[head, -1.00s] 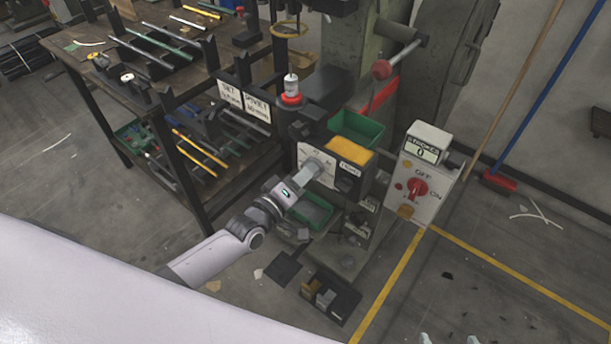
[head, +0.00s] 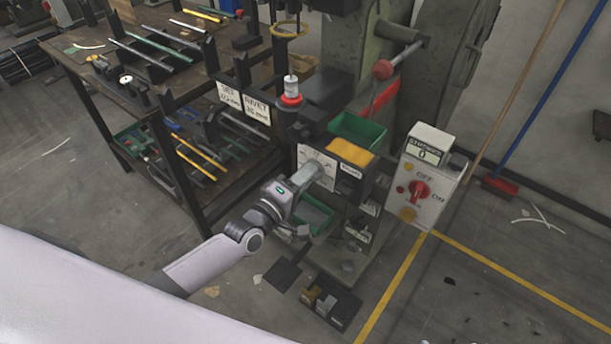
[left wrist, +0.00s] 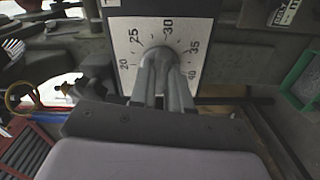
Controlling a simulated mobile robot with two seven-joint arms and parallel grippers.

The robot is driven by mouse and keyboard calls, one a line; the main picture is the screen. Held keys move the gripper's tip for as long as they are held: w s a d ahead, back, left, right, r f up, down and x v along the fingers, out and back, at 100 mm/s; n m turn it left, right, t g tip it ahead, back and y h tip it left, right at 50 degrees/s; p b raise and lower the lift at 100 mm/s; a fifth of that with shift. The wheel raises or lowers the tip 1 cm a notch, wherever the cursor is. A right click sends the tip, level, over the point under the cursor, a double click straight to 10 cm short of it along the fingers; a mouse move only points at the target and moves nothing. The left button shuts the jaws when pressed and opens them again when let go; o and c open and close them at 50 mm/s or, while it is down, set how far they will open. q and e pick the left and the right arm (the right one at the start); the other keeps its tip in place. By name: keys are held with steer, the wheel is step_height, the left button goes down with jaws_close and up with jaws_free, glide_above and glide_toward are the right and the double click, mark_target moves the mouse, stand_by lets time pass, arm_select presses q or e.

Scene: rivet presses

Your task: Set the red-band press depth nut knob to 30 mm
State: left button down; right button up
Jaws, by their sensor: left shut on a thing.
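The press (head: 345,50) is grey-green with a red band (head: 379,97) on its column. A white dial plate (head: 327,164) sits on its front; in the left wrist view the dial (left wrist: 128,28) shows numbers from 20 to 40, with 30 near the top middle. My left gripper (head: 311,169) is shut on the dark grey depth nut knob (left wrist: 160,54) at the dial's centre. The fingers (left wrist: 163,75) cover much of the knob, and I cannot tell its pointer's reading. My right gripper is not in view.
A control box (head: 428,172) with a red switch and a counter showing 0 stands right of the dial. A workbench (head: 75,62) with rods is at left. A broom (head: 500,183) leans at right.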

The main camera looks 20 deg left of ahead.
arm_select(q)
steer(key=shift+f, duration=0.1)
steer(key=c, duration=1.1)
jaws_free()
steer(key=shift+s, duration=0.1)
steer(key=shift+v, duration=3.6)
steer(key=s+f+m+g+y+p, duration=0.1)
steer(key=s+f+m+g, duration=0.1)
steer(key=s+m, duration=0.2)
steer(key=s+a+f+m+g+y+p, duration=0.1)
steer(key=s+f+m+g, duration=0.1)
steer(key=s+m, duration=0.3)
steer(key=s+a+f+m+g+y+p, duration=0.1)
steer(key=s+f+m+g+y+p, duration=0.1)
steer(key=s+m, duration=0.3)
steer(key=shift+s+g, duration=0.3)
steer(key=shift+s, duration=1.6)
